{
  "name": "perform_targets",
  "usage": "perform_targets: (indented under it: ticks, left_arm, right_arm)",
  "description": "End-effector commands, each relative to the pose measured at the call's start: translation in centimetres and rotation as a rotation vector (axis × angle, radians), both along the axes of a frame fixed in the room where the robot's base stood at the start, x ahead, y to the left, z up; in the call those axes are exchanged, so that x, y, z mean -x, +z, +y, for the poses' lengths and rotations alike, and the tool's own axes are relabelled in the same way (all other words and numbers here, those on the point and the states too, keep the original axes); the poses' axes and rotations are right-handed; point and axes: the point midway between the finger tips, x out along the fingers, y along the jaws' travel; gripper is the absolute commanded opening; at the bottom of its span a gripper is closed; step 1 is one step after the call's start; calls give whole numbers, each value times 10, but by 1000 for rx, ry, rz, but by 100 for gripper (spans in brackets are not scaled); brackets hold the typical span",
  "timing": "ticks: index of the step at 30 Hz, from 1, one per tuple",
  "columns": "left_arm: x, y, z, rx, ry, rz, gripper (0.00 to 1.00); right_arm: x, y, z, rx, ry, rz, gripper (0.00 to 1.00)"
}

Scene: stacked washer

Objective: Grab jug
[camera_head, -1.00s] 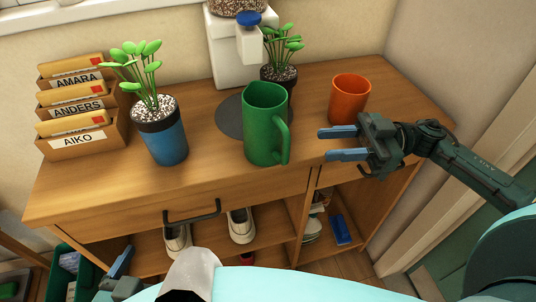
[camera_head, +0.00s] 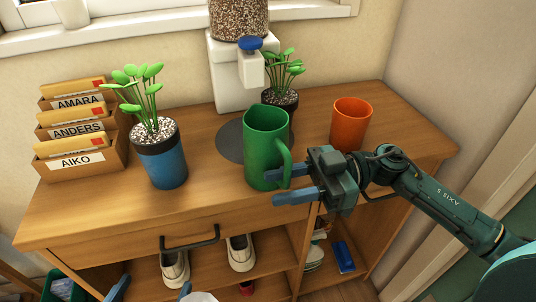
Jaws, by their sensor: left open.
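The green jug (camera_head: 264,146) stands upright on the wooden cabinet top, with its handle (camera_head: 286,158) toward the right and front. My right gripper (camera_head: 281,184) reaches in from the right and is open, its blue fingers spread beside the handle. The upper fingertip is close to the lower part of the handle; I cannot tell whether it touches. The lower finger is in front of the jug's base. My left gripper (camera_head: 151,291) is open at the bottom edge, below the cabinet top, with only its blue fingertips showing.
An orange cup (camera_head: 350,124) stands behind my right gripper. A blue potted plant (camera_head: 162,163) is left of the jug, a dark-potted plant (camera_head: 281,98) and a white dispenser (camera_head: 232,78) behind it. Letter holders (camera_head: 80,162) stand at left. Shoes (camera_head: 240,252) sit on the shelf below.

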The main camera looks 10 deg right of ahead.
Motion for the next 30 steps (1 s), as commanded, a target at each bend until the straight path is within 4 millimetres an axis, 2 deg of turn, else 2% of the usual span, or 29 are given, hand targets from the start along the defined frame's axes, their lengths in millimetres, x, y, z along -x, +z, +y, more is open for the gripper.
perform_targets:
  ticks: [4,12,25,30]
  left_arm:
    - [0,-2,0,-2,-3,1,95]
    - [0,-1,-1,-2,-4,0,95]
    - [-1,-1,-1,-2,-4,-2,95]
    - [-1,-1,-1,-2,-4,-2,95]
  right_arm:
    - [0,-1,16,-1,0,2,36]
    - [0,-1,18,1,-1,2,36]
    - [0,-1,17,1,0,2,0]
    - [0,-1,17,1,0,2,0]
